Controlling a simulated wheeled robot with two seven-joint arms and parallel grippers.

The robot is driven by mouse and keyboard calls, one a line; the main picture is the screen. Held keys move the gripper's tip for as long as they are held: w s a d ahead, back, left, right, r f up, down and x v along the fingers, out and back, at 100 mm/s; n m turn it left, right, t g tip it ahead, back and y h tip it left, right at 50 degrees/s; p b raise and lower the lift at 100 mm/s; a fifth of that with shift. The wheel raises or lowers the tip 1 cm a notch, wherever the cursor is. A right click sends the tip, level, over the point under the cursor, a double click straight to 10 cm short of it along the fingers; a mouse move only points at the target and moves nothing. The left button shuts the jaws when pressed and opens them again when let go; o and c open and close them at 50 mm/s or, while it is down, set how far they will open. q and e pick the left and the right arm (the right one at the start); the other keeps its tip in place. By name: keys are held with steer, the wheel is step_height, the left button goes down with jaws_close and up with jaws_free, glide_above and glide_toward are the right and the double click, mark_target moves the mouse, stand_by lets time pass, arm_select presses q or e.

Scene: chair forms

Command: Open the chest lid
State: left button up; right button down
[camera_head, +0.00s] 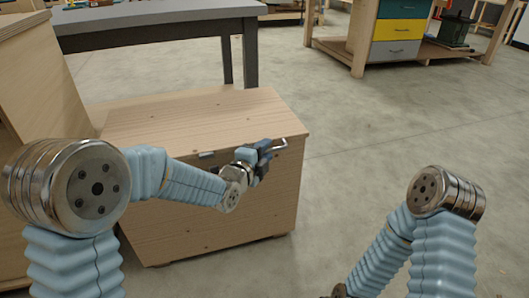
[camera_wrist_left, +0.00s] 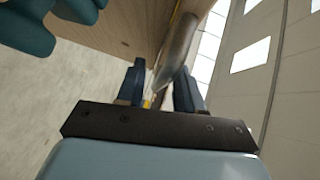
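The chest (camera_head: 220,215) is a light wooden box on the floor, left of centre in the head view. Its flat lid (camera_head: 200,115) is down, and a small metal fitting (camera_head: 207,155) shows at its front edge. My left gripper (camera_head: 277,147) is at the right part of the lid's front edge; contact cannot be told. In the left wrist view its two dark fingers (camera_wrist_left: 160,88) stand apart, with pale wood (camera_wrist_left: 120,30) beyond. A grey, rounded metallic shape lies just past the fingertips; I cannot tell what it is. My right gripper is out of view.
A wooden piece of furniture (camera_head: 40,75) stands close at the chest's left. A grey-topped table (camera_head: 160,14) is behind it. A wooden bench with coloured drawers (camera_head: 398,30) is at the back right. The concrete floor (camera_head: 370,130) right of the chest is clear.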

arm_select(q)
jaws_close()
stand_by(0.3)
